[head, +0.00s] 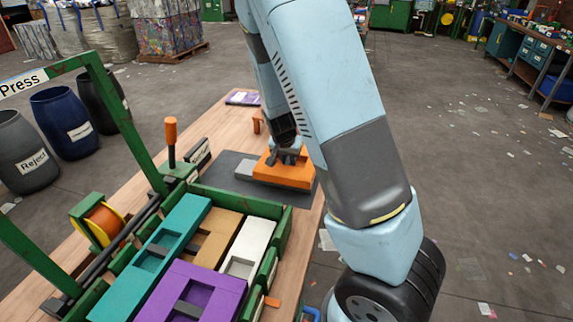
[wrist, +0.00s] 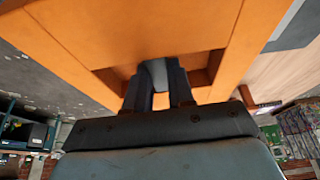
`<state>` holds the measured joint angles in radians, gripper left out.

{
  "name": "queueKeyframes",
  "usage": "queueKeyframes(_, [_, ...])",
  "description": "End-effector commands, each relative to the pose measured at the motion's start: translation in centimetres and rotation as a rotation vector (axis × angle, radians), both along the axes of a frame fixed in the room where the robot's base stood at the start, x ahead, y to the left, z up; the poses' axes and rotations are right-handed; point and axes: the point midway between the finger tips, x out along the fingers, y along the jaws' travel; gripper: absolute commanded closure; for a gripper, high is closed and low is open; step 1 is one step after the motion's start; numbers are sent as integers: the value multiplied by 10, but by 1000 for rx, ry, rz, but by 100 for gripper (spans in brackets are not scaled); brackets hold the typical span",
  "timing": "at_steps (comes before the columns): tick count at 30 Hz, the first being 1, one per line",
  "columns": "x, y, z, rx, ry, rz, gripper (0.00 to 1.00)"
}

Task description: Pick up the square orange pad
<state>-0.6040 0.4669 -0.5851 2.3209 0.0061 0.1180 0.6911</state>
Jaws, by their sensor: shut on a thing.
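The square orange pad (head: 277,177) is at the far end of the workbench in the head view, over a dark grey mat (head: 232,180). My gripper (head: 288,153) points down into the recess in the pad's middle. In the wrist view the pad (wrist: 60,45) fills the upper part, and my gripper (wrist: 156,76) is shut on a small grey grip piece set in its recess. I cannot tell whether the pad touches the mat.
A green-framed tray in front holds a teal pad (head: 150,262), a purple pad (head: 205,278), a tan pad (head: 217,238) and a white pad (head: 248,248). A green press frame (head: 125,120) and an orange-handled lever (head: 171,140) stand to the left. Barrels stand beyond the bench.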

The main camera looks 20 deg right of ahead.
Motion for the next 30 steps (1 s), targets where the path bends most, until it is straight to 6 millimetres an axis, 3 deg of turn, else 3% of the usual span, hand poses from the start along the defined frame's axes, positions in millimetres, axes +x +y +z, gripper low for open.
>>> queueKeyframes(9, [-33, 8, 38, 1, -1, 4, 100])
queueKeyframes(30, [-95, 19, 65, 1, -1, 5, 100])
